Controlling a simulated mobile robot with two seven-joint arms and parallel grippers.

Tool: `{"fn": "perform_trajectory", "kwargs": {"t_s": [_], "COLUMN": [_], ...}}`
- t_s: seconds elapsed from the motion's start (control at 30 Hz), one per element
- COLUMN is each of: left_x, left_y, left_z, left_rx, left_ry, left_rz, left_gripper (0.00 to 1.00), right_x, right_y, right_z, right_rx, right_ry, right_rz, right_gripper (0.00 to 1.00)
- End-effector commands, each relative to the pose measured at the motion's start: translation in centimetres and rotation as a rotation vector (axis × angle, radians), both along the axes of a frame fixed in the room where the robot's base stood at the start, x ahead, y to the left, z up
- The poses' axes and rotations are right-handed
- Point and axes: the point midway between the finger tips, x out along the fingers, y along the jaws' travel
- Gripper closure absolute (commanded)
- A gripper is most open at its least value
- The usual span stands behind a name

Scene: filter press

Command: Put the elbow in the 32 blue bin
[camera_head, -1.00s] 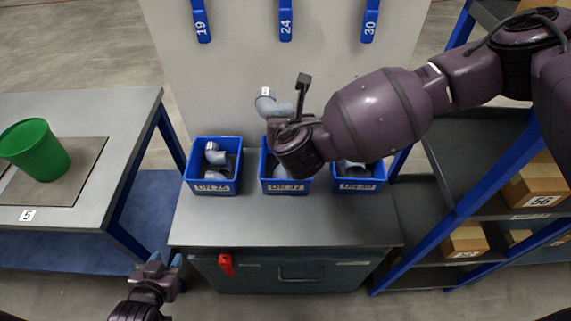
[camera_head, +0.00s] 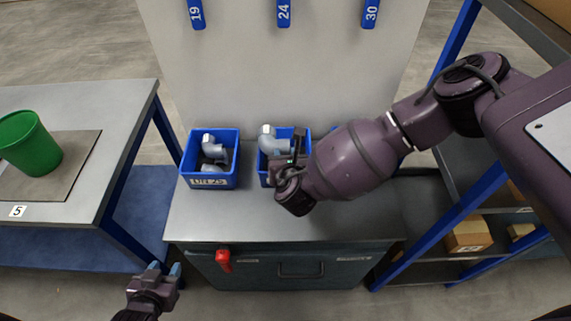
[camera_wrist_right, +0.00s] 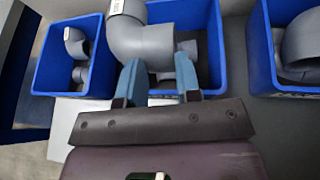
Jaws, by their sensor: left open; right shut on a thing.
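The grey elbow (camera_head: 268,139) with a small white tag is at the middle blue bin (camera_head: 263,165), the one labelled DN 32 earlier; its label is now hidden by my right arm. In the right wrist view the elbow (camera_wrist_right: 145,40) is at the fingertips of my right gripper (camera_wrist_right: 158,75), which is shut on it. It overlaps the middle bin (camera_wrist_right: 218,60), where another grey fitting shows behind it. I cannot tell whether the elbow touches anything in the bin. My left gripper (camera_head: 163,272) is open and empty, low in front of the bench.
A left blue bin (camera_head: 209,183) holds grey fittings. A right blue bin (camera_wrist_right: 262,50) also holds a fitting and is mostly hidden behind my arm in the head view. A green bucket (camera_head: 30,143) stands on the left table. The bench front (camera_head: 215,225) is clear.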

Motion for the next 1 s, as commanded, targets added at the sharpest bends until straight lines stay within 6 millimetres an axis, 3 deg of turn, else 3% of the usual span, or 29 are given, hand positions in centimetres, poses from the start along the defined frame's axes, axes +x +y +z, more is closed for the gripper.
{"fn": "perform_trajectory", "kwargs": {"t_s": [0.2, 0.77, 0.8, 0.93, 1.0], "left_x": [-0.2, -0.3, -0.3, -0.4, -0.5], "left_y": [0.0, 0.0, 0.0, 0.0, 0.0], "left_z": [-1.0, -1.1, -1.1, -1.1, -1.1], "left_rx": [0.001, 0.0, 0.0, 0.0, 0.001], "left_ry": [0.008, 0.011, 0.011, 0.013, 0.014], "left_rz": [-0.001, 0.0, 0.0, 0.0, 0.001], "left_gripper": [0.57, 0.57, 0.57, 0.57, 0.57], "right_x": [-0.1, 0.0, 0.0, 0.0, 0.0], "right_y": [0.0, 0.0, 0.0, 0.0, 0.0], "right_z": [-3.2, -3.9, -3.9, -3.9, -3.9], "right_rx": [0.0, 0.001, 0.0, 0.0, 0.0], "right_ry": [0.002, 0.001, 0.002, 0.002, 0.002], "right_rz": [0.0, 0.0, 0.0, 0.0, 0.0], "right_gripper": [0.96, 0.96, 0.63, 0.43, 0.43]}}
